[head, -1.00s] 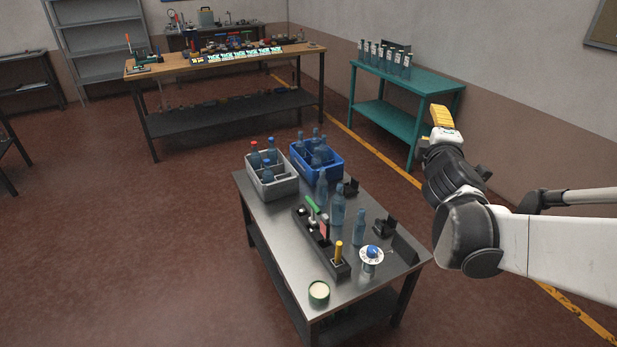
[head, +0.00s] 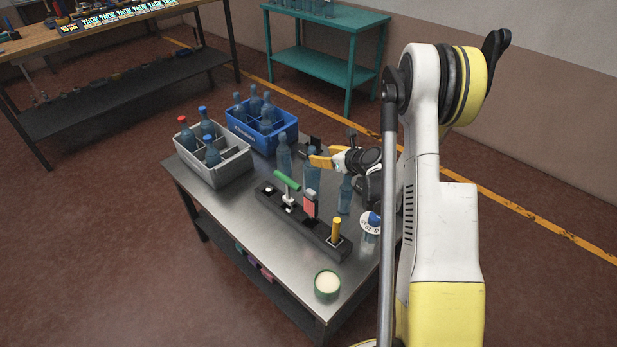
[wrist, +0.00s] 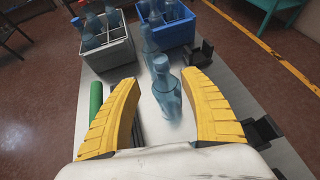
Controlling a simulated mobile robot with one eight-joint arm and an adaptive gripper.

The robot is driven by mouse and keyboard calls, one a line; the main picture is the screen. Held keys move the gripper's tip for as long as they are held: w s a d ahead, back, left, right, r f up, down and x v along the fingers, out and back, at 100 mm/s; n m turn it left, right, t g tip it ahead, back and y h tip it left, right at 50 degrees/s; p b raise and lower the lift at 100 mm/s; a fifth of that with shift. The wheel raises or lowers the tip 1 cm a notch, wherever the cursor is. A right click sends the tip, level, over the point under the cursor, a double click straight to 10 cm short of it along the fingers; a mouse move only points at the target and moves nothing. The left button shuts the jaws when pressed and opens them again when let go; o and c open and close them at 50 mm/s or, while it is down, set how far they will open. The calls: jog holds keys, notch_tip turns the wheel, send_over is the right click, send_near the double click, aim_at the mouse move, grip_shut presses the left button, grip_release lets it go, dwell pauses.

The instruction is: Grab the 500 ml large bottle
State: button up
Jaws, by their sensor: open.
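Three clear blue bottles stand in a row on the metal table. The middle one (head: 312,178) looks the largest, but I cannot read a volume on it. The others are a farther bottle (head: 284,160) and a smaller, nearer bottle (head: 345,200). My gripper (head: 320,160) is open at the upper part of the middle bottle. In the wrist view my yellow fingers (wrist: 160,82) are spread, with a bottle (wrist: 167,100) showing upright in the gap and apart from both. Another bottle (wrist: 150,50) stands beyond it. The gripper partly hides the row in the head view.
A grey crate (head: 222,172) and a blue crate (head: 285,139) hold bottles at the table's back. A black tool rack (head: 268,200) stands left of the row. A green-rimmed tub (head: 327,285) and a tagged bottle (head: 369,240) are nearer. Black stands rise at the right.

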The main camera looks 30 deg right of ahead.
aim_at(314, 154)
jog(key=b+x, duration=0.3)
jog(key=x, duration=0.5)
jog(key=shift+d+f, duration=0.15)
jog(key=shift+f, duration=0.05)
jog(key=shift+r, duration=0.1)
grip_shut()
